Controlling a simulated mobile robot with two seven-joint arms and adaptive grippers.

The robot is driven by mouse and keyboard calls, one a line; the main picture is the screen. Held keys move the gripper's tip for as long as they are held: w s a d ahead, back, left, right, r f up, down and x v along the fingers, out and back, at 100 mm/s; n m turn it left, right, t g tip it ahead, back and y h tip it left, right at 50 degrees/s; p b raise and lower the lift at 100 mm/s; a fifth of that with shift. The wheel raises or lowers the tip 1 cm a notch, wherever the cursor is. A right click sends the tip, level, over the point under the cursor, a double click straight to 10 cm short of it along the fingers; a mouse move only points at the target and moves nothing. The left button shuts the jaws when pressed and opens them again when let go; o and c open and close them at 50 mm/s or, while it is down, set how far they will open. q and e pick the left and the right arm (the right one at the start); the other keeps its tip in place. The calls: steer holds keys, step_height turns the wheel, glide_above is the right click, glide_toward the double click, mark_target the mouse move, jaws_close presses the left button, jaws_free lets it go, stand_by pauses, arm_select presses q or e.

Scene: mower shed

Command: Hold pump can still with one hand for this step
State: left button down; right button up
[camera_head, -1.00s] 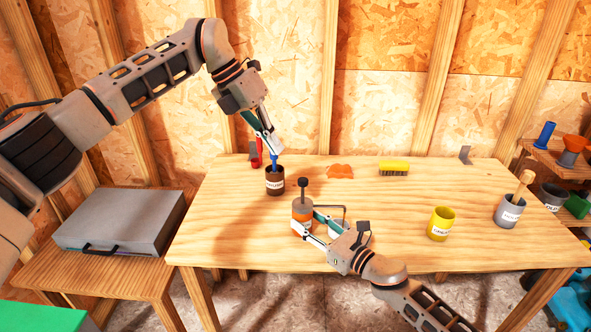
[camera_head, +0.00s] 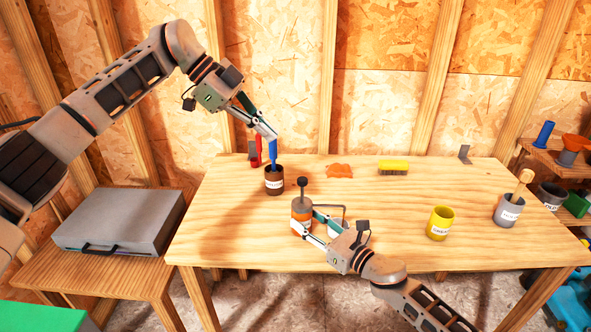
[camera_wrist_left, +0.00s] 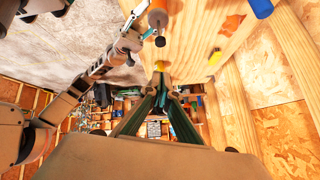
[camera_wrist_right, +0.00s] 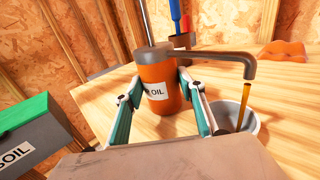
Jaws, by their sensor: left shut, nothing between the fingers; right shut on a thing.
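The pump can (camera_head: 302,222) is orange with a grey top, a dark plunger knob and a bent spout. It stands upright on the table. My right gripper (camera_head: 309,226) is shut around its body, and the right wrist view shows the can (camera_wrist_right: 163,87) between the fingers, its label reading OIL. An amber stream (camera_wrist_right: 244,103) hangs from the spout into a pale cup (camera_wrist_right: 258,127). My left gripper (camera_head: 272,136) is shut and empty, above and left of the can. In the left wrist view, the plunger knob (camera_wrist_left: 160,42) lies beyond the fingertips.
An orange cloth (camera_head: 339,171), a yellow brush (camera_head: 394,167), a yellow cup (camera_head: 440,223) and a grey cup (camera_head: 508,211) are farther along. The table's middle is clear.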

arm_select(q)
steer(key=n, duration=0.3)
glide_above(302, 191)
steer(key=a, duration=0.2)
step_height(302, 191, down, 9)
steer(key=shift+w+d+f, duration=0.1)
steer(key=shift+d+f, duration=0.1)
steer(key=shift+f, duration=0.65)
steer(key=shift+f, duration=2.55)
steer(key=shift+a, duration=0.1)
